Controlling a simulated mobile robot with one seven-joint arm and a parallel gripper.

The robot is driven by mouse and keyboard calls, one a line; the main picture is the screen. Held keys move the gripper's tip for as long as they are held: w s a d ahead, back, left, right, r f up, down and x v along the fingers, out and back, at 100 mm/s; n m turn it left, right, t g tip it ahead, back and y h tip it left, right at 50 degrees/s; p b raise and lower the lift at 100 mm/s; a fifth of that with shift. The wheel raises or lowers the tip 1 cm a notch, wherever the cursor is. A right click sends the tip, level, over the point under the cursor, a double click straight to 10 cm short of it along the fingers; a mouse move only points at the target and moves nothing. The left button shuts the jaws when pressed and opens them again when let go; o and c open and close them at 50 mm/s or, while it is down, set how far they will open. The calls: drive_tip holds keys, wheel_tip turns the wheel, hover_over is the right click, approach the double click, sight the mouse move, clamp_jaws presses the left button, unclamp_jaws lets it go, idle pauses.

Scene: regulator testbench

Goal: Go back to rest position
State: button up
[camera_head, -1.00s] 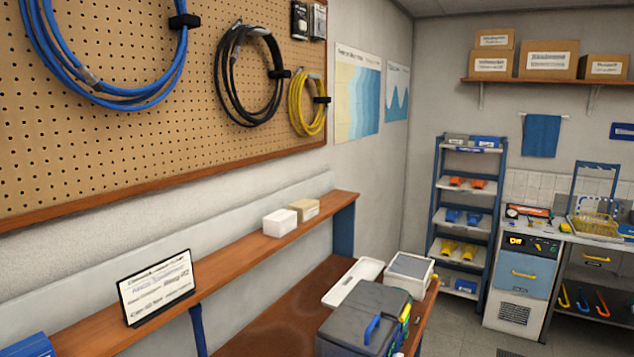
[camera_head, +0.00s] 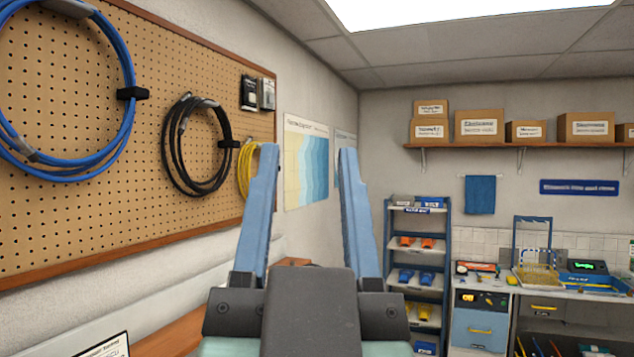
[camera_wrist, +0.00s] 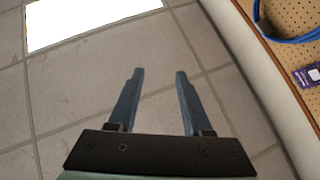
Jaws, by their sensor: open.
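My gripper (camera_head: 306,165) stands upright in the middle of the head view, its two blue fingers pointing up and spread apart. Nothing is between the fingers. The gripper covers part of the wall and most of the workbench behind it. In the wrist view my gripper (camera_wrist: 158,75) is also open and empty, against the ceiling tiles. No part of it touches anything in view.
A pegboard (camera_head: 75,215) with blue, black and yellow cable coils is on the left wall. A shelf rack (camera_head: 388,265) and a counter with a blue-fronted unit (camera_head: 480,328) stand at the back right. A wall shelf (camera_head: 510,146) carries several boxes. A ceiling light (camera_wrist: 85,18) shows in the wrist view.

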drive_tip(key=shift+s+d+r+n+t, duration=0.25)
drive_tip(key=shift+s+r+n+t, duration=0.2)
drive_tip(key=shift+s+r, duration=0.35)
drive_tip(key=shift+s+f, duration=0.1)
wheel_tip(320, 180, down, 7)
drive_tip(key=b, duration=0.6)
drive_tip(key=shift+b, duration=0.3)
